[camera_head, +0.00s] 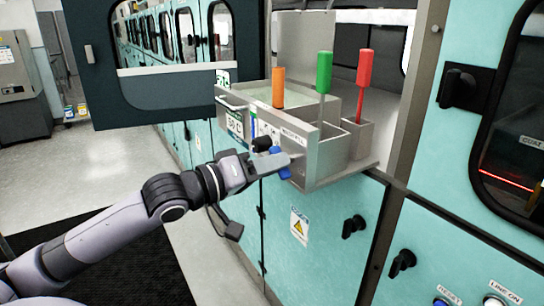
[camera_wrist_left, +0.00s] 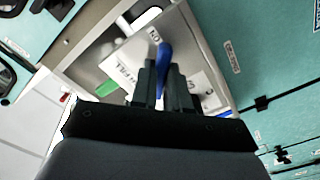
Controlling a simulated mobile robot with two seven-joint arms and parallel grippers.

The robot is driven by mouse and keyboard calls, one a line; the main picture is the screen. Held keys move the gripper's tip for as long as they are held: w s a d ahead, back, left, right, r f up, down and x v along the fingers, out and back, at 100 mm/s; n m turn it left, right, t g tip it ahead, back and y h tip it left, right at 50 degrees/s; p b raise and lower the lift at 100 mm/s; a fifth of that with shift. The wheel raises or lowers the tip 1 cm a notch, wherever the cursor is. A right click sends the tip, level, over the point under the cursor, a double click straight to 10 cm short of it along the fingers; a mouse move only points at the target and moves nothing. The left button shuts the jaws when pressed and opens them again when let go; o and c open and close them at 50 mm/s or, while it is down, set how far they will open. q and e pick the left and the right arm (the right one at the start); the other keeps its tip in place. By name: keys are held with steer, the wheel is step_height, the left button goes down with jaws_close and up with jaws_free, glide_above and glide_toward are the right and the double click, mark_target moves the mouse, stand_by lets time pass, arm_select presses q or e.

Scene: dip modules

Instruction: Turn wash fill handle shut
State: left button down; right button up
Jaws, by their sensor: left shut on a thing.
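The blue handle (camera_head: 284,173) sits on the front face of the metal wash unit (camera_head: 328,158), below a small white label strip. My left gripper (camera_head: 279,161) reaches it from the left and covers part of it. In the left wrist view the blue handle (camera_wrist_left: 163,57) stands between the two dark fingers of my left gripper (camera_wrist_left: 162,75), which are shut on it. Its base is hidden behind the fingers. My right gripper is not in view.
Orange (camera_head: 278,87), green (camera_head: 324,72) and red (camera_head: 365,68) upright handles stand in the unit's compartments. A dark open door (camera_head: 150,110) hangs at upper left. Teal cabinets with black knobs (camera_head: 353,226) lie below and right.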

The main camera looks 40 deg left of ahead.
arm_select(q)
steer(key=shift+m, duration=4.6)
steer(key=c, duration=1.1)
jaws_free()
steer(key=shift+v, duration=3.55)
